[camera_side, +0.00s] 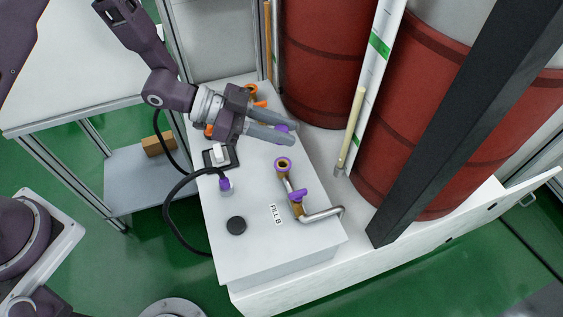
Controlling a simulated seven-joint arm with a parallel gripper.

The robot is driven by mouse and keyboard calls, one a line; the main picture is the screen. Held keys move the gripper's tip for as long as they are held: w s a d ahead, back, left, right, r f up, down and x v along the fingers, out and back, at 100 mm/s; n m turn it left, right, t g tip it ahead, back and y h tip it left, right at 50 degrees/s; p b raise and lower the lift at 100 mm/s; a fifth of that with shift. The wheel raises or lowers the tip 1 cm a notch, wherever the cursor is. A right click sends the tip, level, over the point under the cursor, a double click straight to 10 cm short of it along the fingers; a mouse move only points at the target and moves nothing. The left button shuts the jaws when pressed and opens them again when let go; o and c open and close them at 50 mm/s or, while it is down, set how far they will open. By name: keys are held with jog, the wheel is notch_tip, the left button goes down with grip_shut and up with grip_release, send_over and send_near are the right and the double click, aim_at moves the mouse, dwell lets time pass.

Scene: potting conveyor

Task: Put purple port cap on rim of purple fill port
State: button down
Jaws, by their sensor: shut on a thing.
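My gripper (293,133) reaches in from the upper left, above the white box top. Its two grey fingers are shut on the purple port cap (281,128), which shows as a small purple patch between them and is mostly hidden. The exact height of the cap over the box cannot be told.
A purple-handled valve (298,195) and bent metal pipe (325,214) stand near the "FILL B" label (276,214). Orange parts (250,90) are partly behind my gripper. A purple hose connector (225,184), black disc (236,225) and switch (219,154) sit left. Red drums (415,125) stand right.

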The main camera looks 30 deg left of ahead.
aim_at(283, 157)
jog(key=f, duration=0.9)
jog(key=shift+w+f, duration=0.3)
jog(key=shift+f, duration=0.05)
jog(key=c, duration=1.2)
grip_release()
jog(key=shift+f, duration=0.1)
jog(key=shift+o, duration=0.2)
